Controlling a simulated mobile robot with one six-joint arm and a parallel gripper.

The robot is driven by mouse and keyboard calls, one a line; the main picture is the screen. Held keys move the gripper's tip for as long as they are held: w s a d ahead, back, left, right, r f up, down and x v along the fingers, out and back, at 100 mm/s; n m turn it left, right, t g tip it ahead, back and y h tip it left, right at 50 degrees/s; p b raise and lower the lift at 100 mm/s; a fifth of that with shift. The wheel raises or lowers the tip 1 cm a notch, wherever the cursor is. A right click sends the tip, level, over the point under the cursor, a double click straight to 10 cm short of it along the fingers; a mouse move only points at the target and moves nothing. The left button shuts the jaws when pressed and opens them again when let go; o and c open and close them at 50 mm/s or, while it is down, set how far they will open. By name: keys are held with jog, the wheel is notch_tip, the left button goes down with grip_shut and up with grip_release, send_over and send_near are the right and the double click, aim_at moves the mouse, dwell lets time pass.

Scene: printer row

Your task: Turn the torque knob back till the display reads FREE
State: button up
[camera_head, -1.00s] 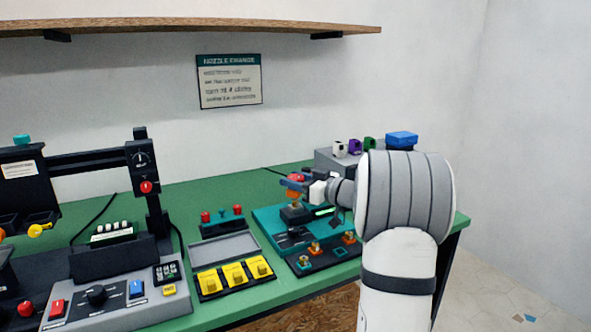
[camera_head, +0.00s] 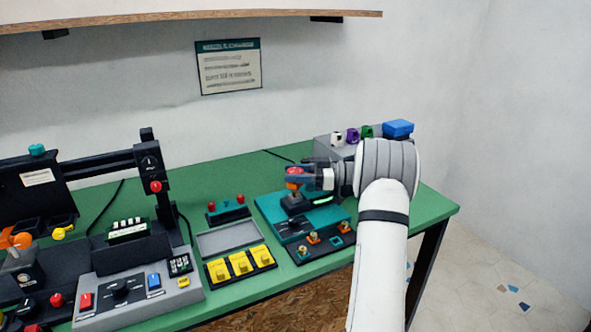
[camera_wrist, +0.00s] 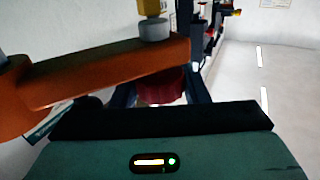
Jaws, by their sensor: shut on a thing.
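My gripper (camera_head: 308,174) reaches in from the right over the teal torque fixture (camera_head: 270,207). It is shut on a red knob (camera_head: 293,171) above the fixture's dark post. In the wrist view the red knob (camera_wrist: 160,88) shows between two dark fingers, partly hidden by an orange bar (camera_wrist: 105,75). A green-lit strip (camera_head: 322,200) glows on the fixture beside the post; no text on it is legible. In the wrist view a lit pale bar with a green dot (camera_wrist: 153,162) sits on a dark teal surface; I cannot tell what it belongs to.
A black tray with brass fittings (camera_head: 320,241) lies in front of the fixture. Yellow blocks (camera_head: 240,263) and an empty grey tray (camera_head: 229,238) are to its left, then a printer with a control panel (camera_head: 135,293). A grey box (camera_head: 328,147) stands behind my arm.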

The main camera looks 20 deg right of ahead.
dwell(0.3)
jog(key=o, duration=1)
jog(key=shift+c, duration=0.2)
jog(key=shift+f+b, duration=0.1)
jog(key=shift+b, duration=0.2)
